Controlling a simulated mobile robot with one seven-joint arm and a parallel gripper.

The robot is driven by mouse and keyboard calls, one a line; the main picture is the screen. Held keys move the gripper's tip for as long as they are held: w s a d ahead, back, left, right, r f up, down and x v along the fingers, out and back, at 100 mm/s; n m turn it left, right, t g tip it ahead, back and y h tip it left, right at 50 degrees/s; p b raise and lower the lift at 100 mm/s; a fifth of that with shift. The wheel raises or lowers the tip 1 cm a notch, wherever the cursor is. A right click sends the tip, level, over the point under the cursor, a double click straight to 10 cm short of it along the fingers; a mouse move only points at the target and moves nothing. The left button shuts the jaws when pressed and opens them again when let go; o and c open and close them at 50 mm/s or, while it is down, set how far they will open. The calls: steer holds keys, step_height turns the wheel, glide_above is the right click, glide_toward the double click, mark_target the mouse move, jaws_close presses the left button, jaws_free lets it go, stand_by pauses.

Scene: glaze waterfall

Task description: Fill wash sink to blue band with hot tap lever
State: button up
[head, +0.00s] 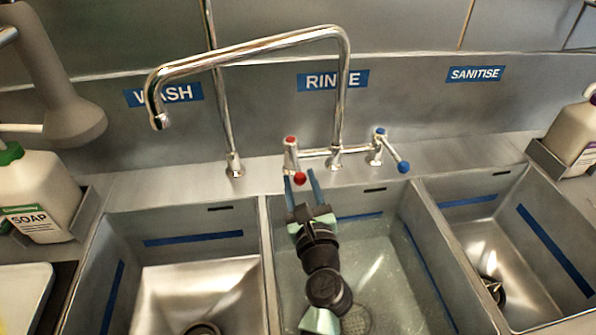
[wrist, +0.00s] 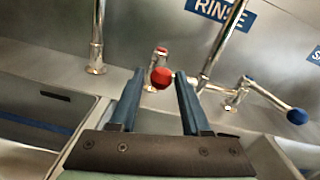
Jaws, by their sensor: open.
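The hot tap lever (head: 299,178) has a red ball end and points forward from its red-capped valve. It also shows in the wrist view (wrist: 160,77). My gripper (head: 301,176) is open, with its blue fingers reaching toward the lever. In the wrist view the red ball appears between the fingertips (wrist: 158,76); I cannot tell whether they touch it. The wash sink (head: 205,275) is the left basin, with a blue band (head: 193,238) on its walls. I see bare metal and a drain in it, no clear water. The spout (head: 158,112) points down on the wash side; no stream shows.
The cold lever (head: 397,160) with a blue ball stands right of the hot one. The rinse sink (head: 425,230) in the middle holds clear water under my arm. The sanitise sink (head: 480,215) is at right. A soap bottle (head: 35,190) stands at left.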

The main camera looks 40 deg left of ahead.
mark_target(298, 170)
steer(key=shift+x, duration=1.65)
jaws_close()
steer(key=shift+d, duration=0.1)
